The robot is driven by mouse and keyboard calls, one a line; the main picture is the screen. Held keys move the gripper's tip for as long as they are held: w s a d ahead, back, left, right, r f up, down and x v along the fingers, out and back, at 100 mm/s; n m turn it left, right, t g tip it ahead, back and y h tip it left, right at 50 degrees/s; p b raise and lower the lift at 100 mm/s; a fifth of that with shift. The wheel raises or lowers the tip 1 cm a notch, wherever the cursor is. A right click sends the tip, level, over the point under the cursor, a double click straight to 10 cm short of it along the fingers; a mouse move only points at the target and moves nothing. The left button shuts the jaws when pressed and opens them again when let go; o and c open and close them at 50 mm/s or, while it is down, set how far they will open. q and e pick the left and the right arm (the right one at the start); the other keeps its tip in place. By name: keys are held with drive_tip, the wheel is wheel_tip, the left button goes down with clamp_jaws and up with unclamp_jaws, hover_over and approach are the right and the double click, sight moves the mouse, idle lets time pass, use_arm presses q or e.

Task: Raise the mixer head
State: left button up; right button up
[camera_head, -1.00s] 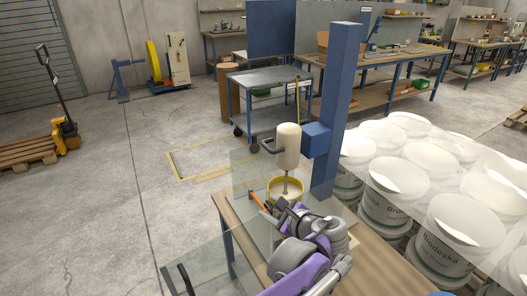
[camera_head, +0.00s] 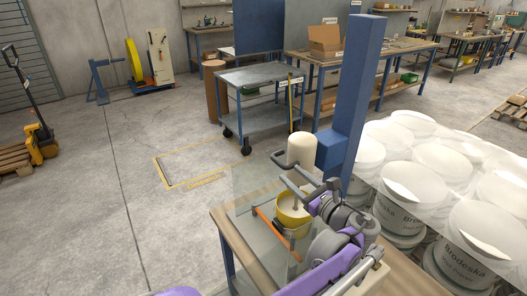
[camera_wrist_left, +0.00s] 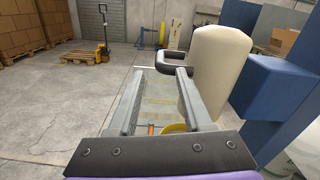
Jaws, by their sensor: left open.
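The mixer head (camera_head: 301,149) is a cream upright cylinder carried on a blue column (camera_head: 352,100). Its dark handle (camera_head: 286,160) sticks out on the left side. It also shows in the left wrist view (camera_wrist_left: 218,70), with the handle (camera_wrist_left: 150,58) just beyond the fingertips. A yellow bucket (camera_head: 292,222) stands under the head. My left gripper (camera_head: 291,175) is open and empty, its fingers pointing at the handle from slightly below. I cannot tell whether they touch it. My right gripper is out of view.
The mixer stands on a wooden table (camera_head: 262,262) with a clear panel (camera_head: 250,195) at its left. An orange tool (camera_head: 272,228) is in front of the bucket. White buckets (camera_head: 455,240) crowd the right.

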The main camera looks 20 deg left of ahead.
sight(272, 155)
use_arm(q)
drive_tip(key=shift+w+a+r, duration=0.1)
drive_tip(key=shift+w+a, duration=0.1)
drive_tip(key=shift+a, duration=0.1)
drive_tip(key=p+x, duration=0.1)
drive_tip(key=x, duration=0.8)
drive_tip(key=shift+w+a, duration=0.25)
drive_tip(key=shift+a, duration=0.05)
clamp_jaws()
idle(0.8)
